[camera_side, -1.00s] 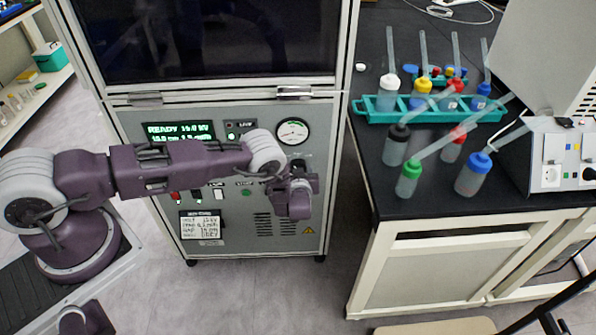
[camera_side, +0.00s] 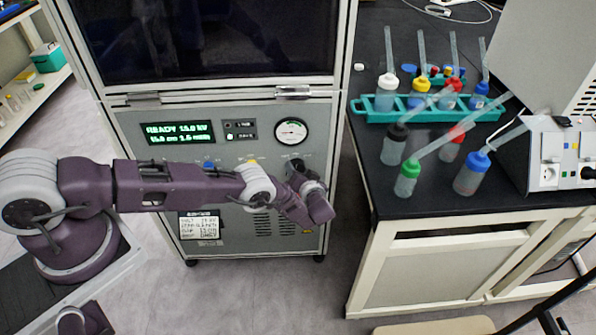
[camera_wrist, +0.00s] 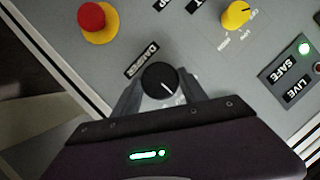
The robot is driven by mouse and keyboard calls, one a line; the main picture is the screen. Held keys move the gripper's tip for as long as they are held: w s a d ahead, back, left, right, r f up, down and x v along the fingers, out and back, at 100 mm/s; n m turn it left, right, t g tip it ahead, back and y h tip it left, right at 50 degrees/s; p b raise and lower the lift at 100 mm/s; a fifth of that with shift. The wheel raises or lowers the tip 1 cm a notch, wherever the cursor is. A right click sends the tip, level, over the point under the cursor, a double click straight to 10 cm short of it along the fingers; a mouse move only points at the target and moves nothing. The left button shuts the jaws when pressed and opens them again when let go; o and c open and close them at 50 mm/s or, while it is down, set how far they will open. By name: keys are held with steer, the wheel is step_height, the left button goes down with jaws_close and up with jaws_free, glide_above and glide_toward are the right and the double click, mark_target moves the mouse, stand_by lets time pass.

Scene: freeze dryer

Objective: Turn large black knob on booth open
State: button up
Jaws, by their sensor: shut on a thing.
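The large black knob (camera_wrist: 158,78) is on the grey booth panel beside a label reading DAMPER. My gripper (camera_wrist: 161,92) is shut on the knob, with one grey finger on each side. In the side view the knob (camera_side: 296,164) is a dark spot below the round gauge, partly hidden by my gripper (camera_side: 298,176).
A red button (camera_wrist: 91,17) on a yellow base and a yellow knob (camera_wrist: 236,13) sit near the black knob. The black-topped bench (camera_side: 365,150) with several bottles stands to the right.

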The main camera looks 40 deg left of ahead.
stand_by(0.5)
steer(key=o, duration=1.4)
steer(key=v, duration=0.7)
